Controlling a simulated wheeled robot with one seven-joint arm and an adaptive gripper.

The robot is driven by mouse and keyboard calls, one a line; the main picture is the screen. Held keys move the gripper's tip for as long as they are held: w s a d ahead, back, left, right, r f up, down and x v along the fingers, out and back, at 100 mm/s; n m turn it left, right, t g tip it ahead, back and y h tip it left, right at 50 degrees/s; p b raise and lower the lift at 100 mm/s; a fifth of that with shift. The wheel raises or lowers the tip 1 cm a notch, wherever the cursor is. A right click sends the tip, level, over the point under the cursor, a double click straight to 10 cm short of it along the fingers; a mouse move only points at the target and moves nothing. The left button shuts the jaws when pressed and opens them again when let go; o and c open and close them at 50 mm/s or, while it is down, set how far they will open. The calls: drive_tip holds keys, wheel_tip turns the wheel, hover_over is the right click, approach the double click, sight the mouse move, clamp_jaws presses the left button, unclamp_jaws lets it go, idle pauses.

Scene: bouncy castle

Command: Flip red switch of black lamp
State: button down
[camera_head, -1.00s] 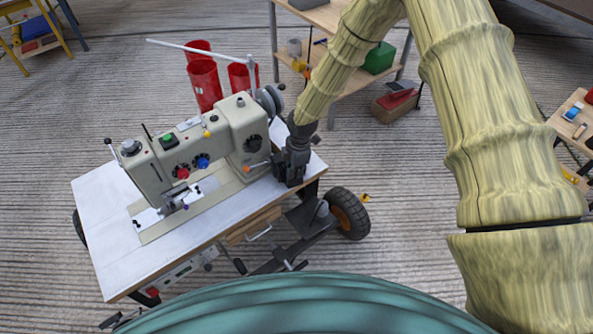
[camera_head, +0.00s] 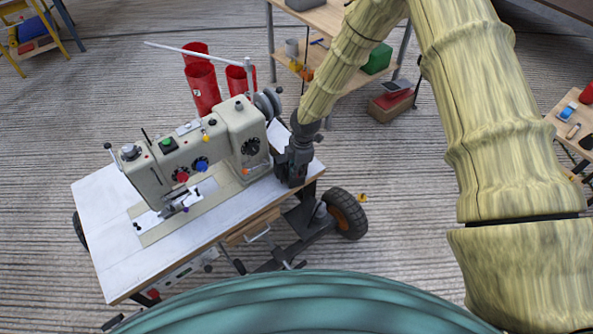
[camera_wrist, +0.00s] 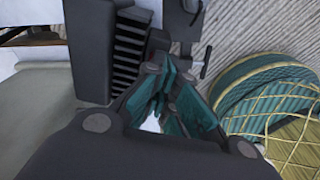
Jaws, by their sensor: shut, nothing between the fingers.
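My gripper (camera_head: 290,175) is at the right end of the white table, close beside the cream sewing machine. In the wrist view its teal-lined fingers (camera_wrist: 168,112) are shut with nothing between them. A dark ribbed body (camera_wrist: 128,45) is just beyond the fingers there; I cannot tell whether it is part of the black lamp. No red lamp switch can be made out in either view. In the head view my gripper and arm cover the table's right end.
The sewing machine (camera_head: 165,172) stands on a white wheeled table (camera_head: 112,235). Red cylinders (camera_head: 203,85) stand behind it. A wooden shelf (camera_head: 318,20) with a green box (camera_head: 377,58) is at the back. A black wheel (camera_head: 345,213) is below the table's right end.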

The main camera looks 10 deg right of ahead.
wheel_tip(320, 180, up, 13)
drive_tip(key=d+p, duration=0.1)
drive_tip(key=shift+d+f, duration=0.2)
idle(0.6)
drive_tip(key=s+d+f+m+p, duration=0.1)
drive_tip(key=s+f+m+p, duration=0.15)
drive_tip(key=s+m, duration=0.45)
drive_tip(key=s+d+f+m+y+p, duration=0.1)
drive_tip(key=s+d+f+m+p, duration=0.2)
drive_tip(key=s, duration=0.9)
drive_tip(key=s+f+m+p, duration=0.1)
drive_tip(key=s+f+m, duration=0.35)
drive_tip(key=s, duration=0.45)
drive_tip(key=s+d+r+m+h+p, duration=0.1)
drive_tip(key=s+d+m+h+p, duration=0.1)
drive_tip(key=s+d+m, duration=0.4)
drive_tip(key=s+d, duration=0.1)
drive_tip(key=s, duration=0.4)
drive_tip(key=shift+r, duration=0.2)
